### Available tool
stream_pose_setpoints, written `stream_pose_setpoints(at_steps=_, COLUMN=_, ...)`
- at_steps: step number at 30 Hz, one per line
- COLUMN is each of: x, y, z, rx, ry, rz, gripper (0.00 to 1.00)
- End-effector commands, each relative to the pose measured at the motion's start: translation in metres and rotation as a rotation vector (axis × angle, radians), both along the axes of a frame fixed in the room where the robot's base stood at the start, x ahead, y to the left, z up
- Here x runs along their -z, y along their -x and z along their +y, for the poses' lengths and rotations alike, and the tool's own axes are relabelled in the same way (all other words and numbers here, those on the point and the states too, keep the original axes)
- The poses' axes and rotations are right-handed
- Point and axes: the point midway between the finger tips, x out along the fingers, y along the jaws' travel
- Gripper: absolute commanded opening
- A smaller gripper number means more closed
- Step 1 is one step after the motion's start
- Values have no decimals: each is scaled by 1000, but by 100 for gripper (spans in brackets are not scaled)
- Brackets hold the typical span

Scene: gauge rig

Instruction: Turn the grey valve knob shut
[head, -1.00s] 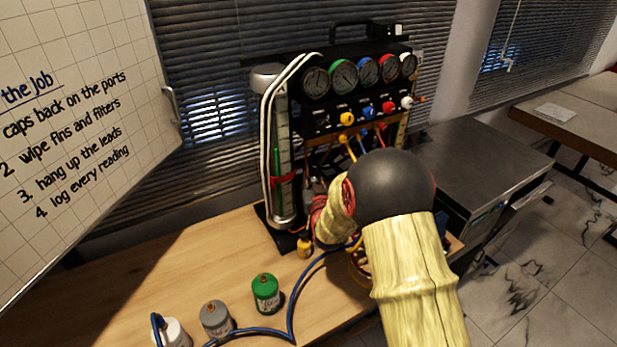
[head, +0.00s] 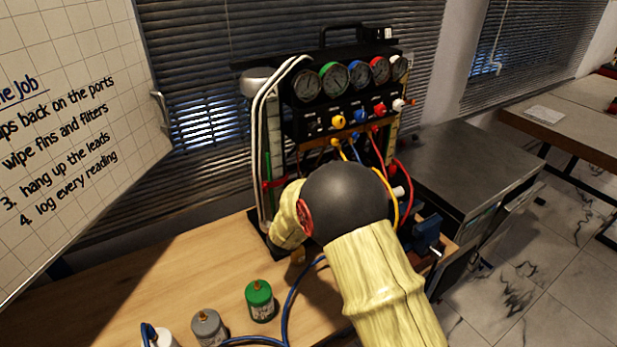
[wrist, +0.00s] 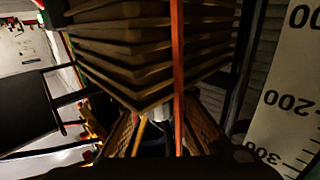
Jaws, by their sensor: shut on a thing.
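My gripper (wrist: 158,124) is low in the wrist view. Its two patterned fingers are shut on a small pale grey piece (wrist: 155,112), which looks like the grey valve knob, mostly hidden by the fingers and the dark stacked plates above. How far the knob is turned cannot be seen. In the head view my own arm covers the gripper and the knob, at the lower front of the gauge rig (head: 345,108), near the foot of the tall clear cylinder (head: 268,150).
A scale strip (wrist: 285,95) stands close on the right in the wrist view. Yellow and red hoses (head: 404,205) hang by my arm. A green canister (head: 259,300), a grey canister (head: 208,328) and a blue hose (head: 291,300) are on the bench. The bench's left part is clear.

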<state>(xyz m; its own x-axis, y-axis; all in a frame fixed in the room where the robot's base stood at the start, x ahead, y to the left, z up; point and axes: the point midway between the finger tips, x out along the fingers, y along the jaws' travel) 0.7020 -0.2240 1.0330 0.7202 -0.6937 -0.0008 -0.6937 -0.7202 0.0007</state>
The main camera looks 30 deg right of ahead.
Motion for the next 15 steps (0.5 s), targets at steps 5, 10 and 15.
stream_pose_setpoints(at_steps=5, x=-1, y=0, z=-1, rx=3, ry=0, rz=-1, gripper=0)
stream_pose_setpoints(at_steps=10, x=-1, y=0, z=-1, rx=2, ry=1, rz=-2, gripper=18)
stream_pose_setpoints(at_steps=15, x=-1, y=0, z=-1, rx=1, ry=0, rz=-1, gripper=28)
